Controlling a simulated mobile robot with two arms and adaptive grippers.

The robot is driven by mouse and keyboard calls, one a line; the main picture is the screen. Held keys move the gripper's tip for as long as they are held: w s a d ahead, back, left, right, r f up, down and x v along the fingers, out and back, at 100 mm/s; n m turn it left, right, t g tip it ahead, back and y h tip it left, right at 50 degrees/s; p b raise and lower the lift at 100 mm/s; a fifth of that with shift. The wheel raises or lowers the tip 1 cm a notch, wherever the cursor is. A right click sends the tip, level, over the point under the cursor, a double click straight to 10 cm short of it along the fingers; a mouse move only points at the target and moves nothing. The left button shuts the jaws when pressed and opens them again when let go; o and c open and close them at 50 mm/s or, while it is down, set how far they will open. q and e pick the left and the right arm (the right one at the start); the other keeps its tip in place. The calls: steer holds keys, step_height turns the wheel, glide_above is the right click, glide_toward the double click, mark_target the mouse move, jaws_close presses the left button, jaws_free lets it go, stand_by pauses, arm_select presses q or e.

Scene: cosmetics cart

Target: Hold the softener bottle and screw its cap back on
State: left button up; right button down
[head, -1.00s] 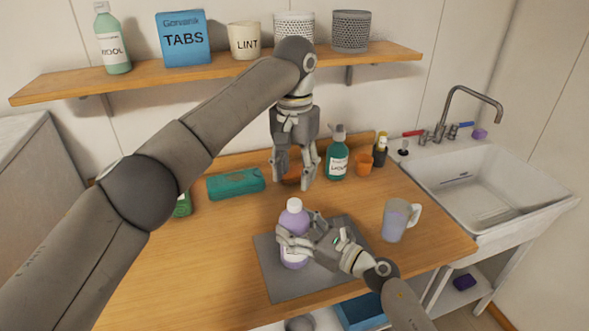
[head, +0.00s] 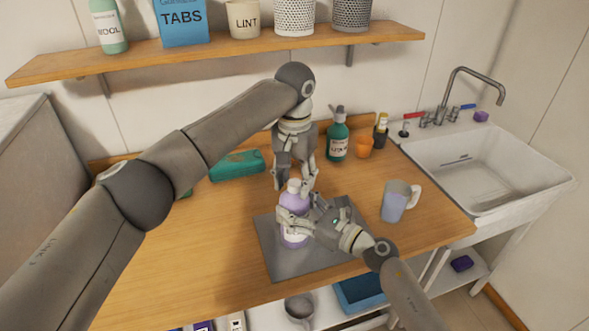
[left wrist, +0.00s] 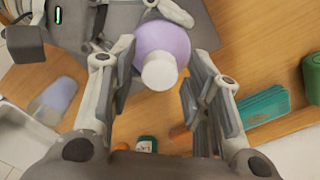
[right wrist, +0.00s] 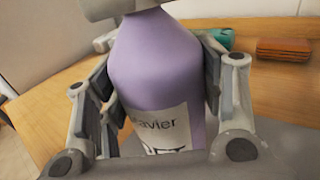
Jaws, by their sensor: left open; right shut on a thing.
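The softener bottle (head: 293,201) is purple with a white label and stands upright on a grey mat (head: 277,262). A white cap (left wrist: 159,72) sits at its top; I cannot tell how tightly it is seated. My right gripper (head: 298,222) is shut around the bottle's body from the right; in the right wrist view its fingers flank the bottle (right wrist: 158,65). My left gripper (head: 294,180) points down from above, open, with its fingers on either side of the cap. In the left wrist view, gaps show between its fingers and the cap.
A sink (head: 480,170) is at right. A shelf (head: 215,52) runs above. The table's left part is clear.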

arm_select(q)
jaws_close()
stand_by(0.3)
steer(key=shift+o, duration=0.6)
jaws_free()
step_height(320, 180, up, 12)
